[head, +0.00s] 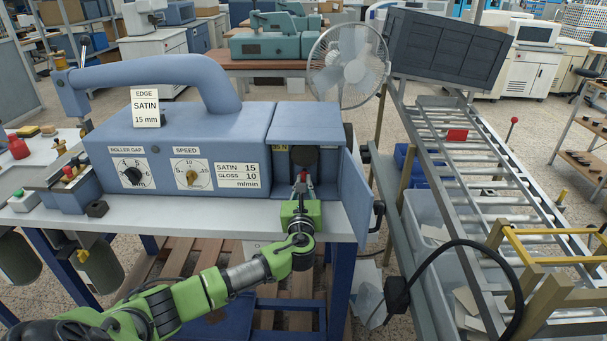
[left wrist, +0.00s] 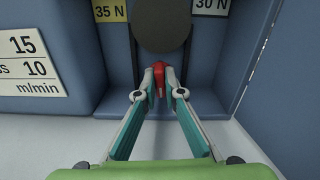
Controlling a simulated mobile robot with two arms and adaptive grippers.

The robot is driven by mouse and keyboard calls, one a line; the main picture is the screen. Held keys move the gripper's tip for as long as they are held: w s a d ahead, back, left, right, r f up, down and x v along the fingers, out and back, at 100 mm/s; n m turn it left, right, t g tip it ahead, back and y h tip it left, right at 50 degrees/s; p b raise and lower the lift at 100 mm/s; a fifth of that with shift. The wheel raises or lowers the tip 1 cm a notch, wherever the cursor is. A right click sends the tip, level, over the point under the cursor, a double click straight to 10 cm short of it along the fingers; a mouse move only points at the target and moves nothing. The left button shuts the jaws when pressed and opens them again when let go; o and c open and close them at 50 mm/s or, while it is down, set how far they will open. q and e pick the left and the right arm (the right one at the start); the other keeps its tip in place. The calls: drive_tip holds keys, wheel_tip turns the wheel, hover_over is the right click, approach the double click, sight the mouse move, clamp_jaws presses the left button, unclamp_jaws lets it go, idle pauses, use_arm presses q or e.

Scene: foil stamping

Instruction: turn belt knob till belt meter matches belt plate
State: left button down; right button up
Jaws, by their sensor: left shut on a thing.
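The blue machine (head: 180,125) has an open bay at its right end, with a dark round disc (left wrist: 162,24) on the bay's back wall. A small red part (left wrist: 159,78), seemingly the belt knob, sits just below the disc. My left gripper (left wrist: 160,72) reaches into the bay and is shut on this red part; in the head view the gripper (head: 303,181) partly covers it. A yellow plate (left wrist: 110,10) reads 35 N and a white plate (left wrist: 210,6) reads 30 N. No meter needle or reading is visible. My right gripper is out of view.
The bay's open door (head: 354,195) stands close on the right of my left gripper. A speed dial (head: 191,175) and a roller gap dial (head: 133,174) are on the machine's front. A roller conveyor (head: 480,175) stands further right.

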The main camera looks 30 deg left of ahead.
use_arm(q)
drive_tip(key=m+p, duration=0.1)
drive_tip(key=p, duration=0.1)
drive_tip(key=m+p, duration=0.1)
drive_tip(key=m, duration=0.1)
drive_tip(key=shift+r+m+p, duration=0.25)
drive_tip(key=shift+m+p, duration=0.05)
drive_tip(key=shift+p, duration=0.1)
drive_tip(key=shift+d+f+m+p, duration=0.1)
drive_tip(key=shift+f+m+p, duration=0.1)
drive_tip(key=shift+m+p, duration=1.5)
drive_tip(key=c, duration=2.1)
unclamp_jaws()
drive_tip(key=shift+c, duration=0.2)
drive_tip(key=v, duration=1.2)
drive_tip(key=shift+f, duration=0.1)
